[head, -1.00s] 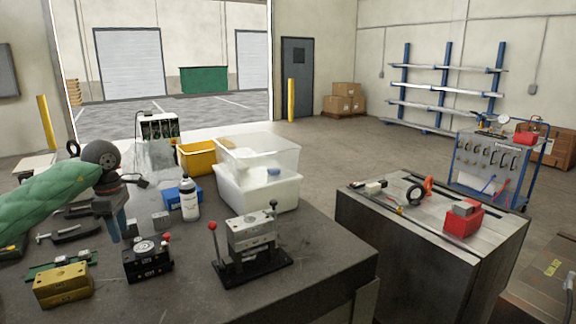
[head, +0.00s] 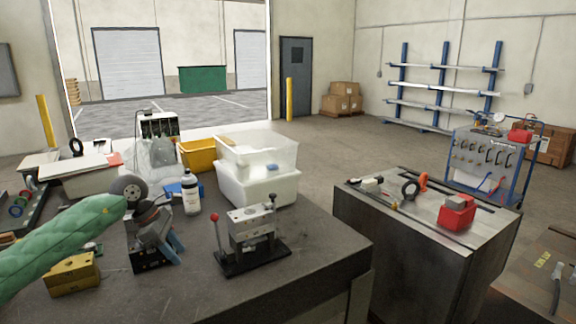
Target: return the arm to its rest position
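My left gripper (head: 173,248), on an arm in a green quilted sleeve, hangs over the left part of the dark workbench (head: 320,240). Its blue fingers point down and to the right, look apart, and hold nothing that I can see. It hangs in front of the black mould base (head: 150,262) and hides much of it; I cannot tell whether they touch. A yellow mould base (head: 72,277) lies below the sleeve. A steel mould on a black base (head: 250,232) stands right of the gripper. My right gripper is not in view.
A white bottle (head: 190,195), a clear-walled white bin (head: 257,185) and a yellow bin (head: 198,154) stand behind the gripper. A tray with coloured rings (head: 20,208) is at the far left. The bench's front right is clear. A metal cabinet (head: 425,250) stands apart on the right.

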